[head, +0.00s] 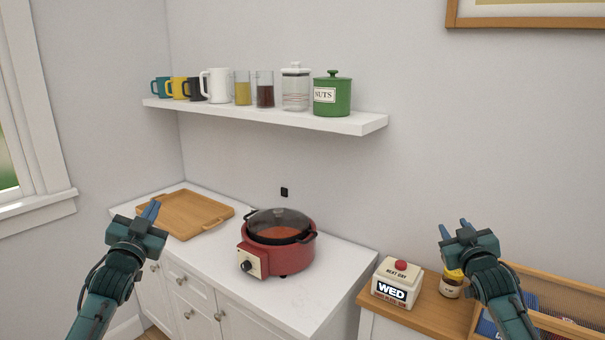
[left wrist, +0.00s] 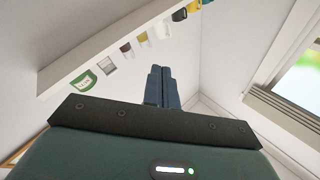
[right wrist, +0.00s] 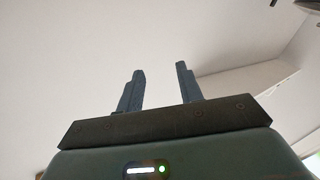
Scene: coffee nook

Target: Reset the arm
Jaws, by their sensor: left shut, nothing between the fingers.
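My left gripper (head: 150,211) is raised in front of the wooden tray at the left of the head view. Its two fingers lie together, shut and empty, in the left wrist view (left wrist: 158,86). My right gripper (head: 453,231) is raised at the right of the head view, in front of the wall and above the wooden counter. Its fingers stand apart with nothing between them in the right wrist view (right wrist: 160,90). Neither gripper appears to touch anything.
A red cooker (head: 277,246) with a glass lid and a wooden tray (head: 215,209) stand on the white counter (head: 215,262). A wall shelf (head: 330,122) holds mugs, jars and a green canister (head: 335,107). A day box (head: 397,280), small jar (head: 451,289) and wooden crate (head: 560,322) sit right.

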